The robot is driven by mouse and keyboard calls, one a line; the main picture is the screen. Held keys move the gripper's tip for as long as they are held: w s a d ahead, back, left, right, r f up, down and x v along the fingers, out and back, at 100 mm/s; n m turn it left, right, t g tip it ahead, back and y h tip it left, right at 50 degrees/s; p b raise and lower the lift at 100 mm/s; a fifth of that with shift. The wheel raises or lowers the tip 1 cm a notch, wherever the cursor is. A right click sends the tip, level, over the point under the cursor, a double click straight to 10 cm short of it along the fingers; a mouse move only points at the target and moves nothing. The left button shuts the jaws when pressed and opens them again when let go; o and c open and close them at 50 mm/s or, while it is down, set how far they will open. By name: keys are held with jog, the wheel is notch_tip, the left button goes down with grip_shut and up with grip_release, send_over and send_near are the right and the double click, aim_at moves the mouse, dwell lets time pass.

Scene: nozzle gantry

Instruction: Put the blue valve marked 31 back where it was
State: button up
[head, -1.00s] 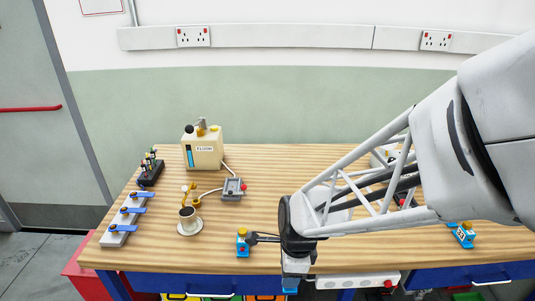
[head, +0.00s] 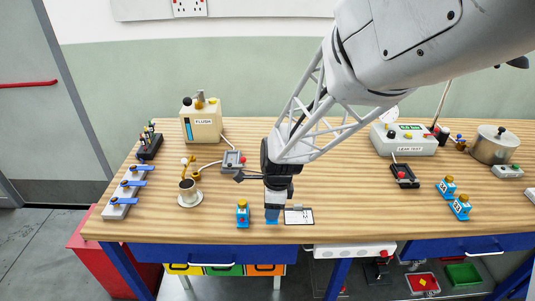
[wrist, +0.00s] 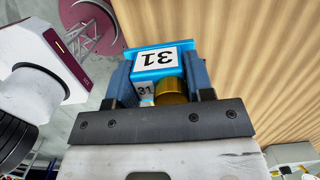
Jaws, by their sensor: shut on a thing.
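The blue valve marked 31 (wrist: 156,62) is between the blue fingers of my gripper (wrist: 158,72) in the wrist view. Its white "31" labels and brass-coloured part show. In the head view my gripper (head: 272,215) is at the front of the table, left of the middle, with its fingers pointing down; I cannot tell whether the held valve touches the tabletop. Another blue valve with a yellow top (head: 242,215) stands just left of my gripper, apart from it. Two more blue valves (head: 447,187) (head: 461,207) stand at the right.
A white card (head: 299,216) lies right of my gripper. The leak-test box (head: 404,140) stands back right.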

jog(key=shift+w+a+f, duration=0.1)
jog(key=shift+w+a, duration=0.1)
jog(key=shift+w, duration=0.4)
jog(key=shift+w+a, duration=0.15)
jog(key=shift+w, duration=0.45)
jog(key=shift+f, duration=1.75)
jog(key=shift+f, duration=0.1)
jog(key=o, duration=1)
jog(key=shift+o, duration=0.2)
notch_tip(320, 180, up, 12)
jog(key=d, duration=0.1)
jog(key=shift+d, duration=0.2)
